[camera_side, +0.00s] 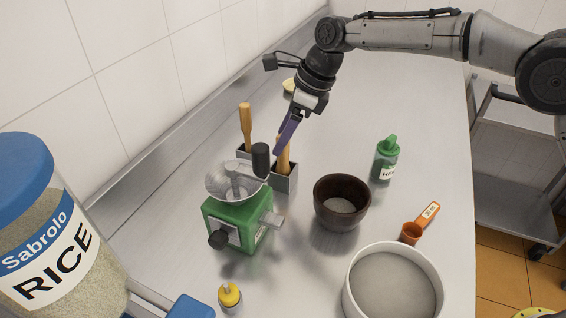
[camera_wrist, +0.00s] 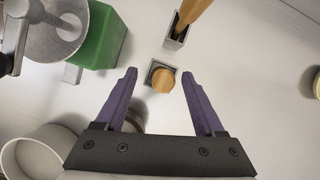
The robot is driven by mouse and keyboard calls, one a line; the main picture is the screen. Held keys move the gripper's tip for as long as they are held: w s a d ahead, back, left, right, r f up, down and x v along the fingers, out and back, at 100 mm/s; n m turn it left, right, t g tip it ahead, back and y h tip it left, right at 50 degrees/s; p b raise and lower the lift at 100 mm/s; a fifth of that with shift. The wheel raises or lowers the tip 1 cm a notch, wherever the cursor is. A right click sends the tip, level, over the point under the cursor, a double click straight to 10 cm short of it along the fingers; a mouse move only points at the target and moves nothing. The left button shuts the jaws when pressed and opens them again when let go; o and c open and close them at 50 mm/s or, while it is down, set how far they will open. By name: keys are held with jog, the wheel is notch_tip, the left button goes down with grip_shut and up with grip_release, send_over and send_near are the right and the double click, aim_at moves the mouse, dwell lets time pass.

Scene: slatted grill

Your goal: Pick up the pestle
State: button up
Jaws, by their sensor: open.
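Two wooden handled tools stand in small grey square holders; I cannot tell for sure which is the pestle. The nearer wooden piece (camera_side: 284,160) stands in the front holder (camera_side: 286,184). In the wrist view its round end (camera_wrist: 163,82) shows between my fingertips, with space on both sides. The other wooden piece (camera_side: 245,122) leans in the rear holder (camera_side: 242,153); it also shows at the top of the wrist view (camera_wrist: 192,12). My gripper (camera_side: 281,147) is open, tilted, with its purple fingers close above the nearer piece. The lower ends of both pieces are hidden.
A green grinder (camera_side: 236,222) with a black-knobbed crank stands close to the front holder. A dark brown bowl (camera_side: 342,216), a green bottle (camera_side: 386,162), an orange scoop (camera_side: 411,232) and a white pot (camera_side: 350,292) stand to the right. The counter behind is mostly clear.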

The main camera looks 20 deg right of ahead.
aim_at(283, 161)
jog(key=shift+d+x, duration=0.2)
jog(key=shift+x, duration=1.1)
jog(key=shift+d+x, duration=0.2)
jog(key=shift+x, duration=1.1)
jog(key=shift+f, duration=0.1)
grip_shut()
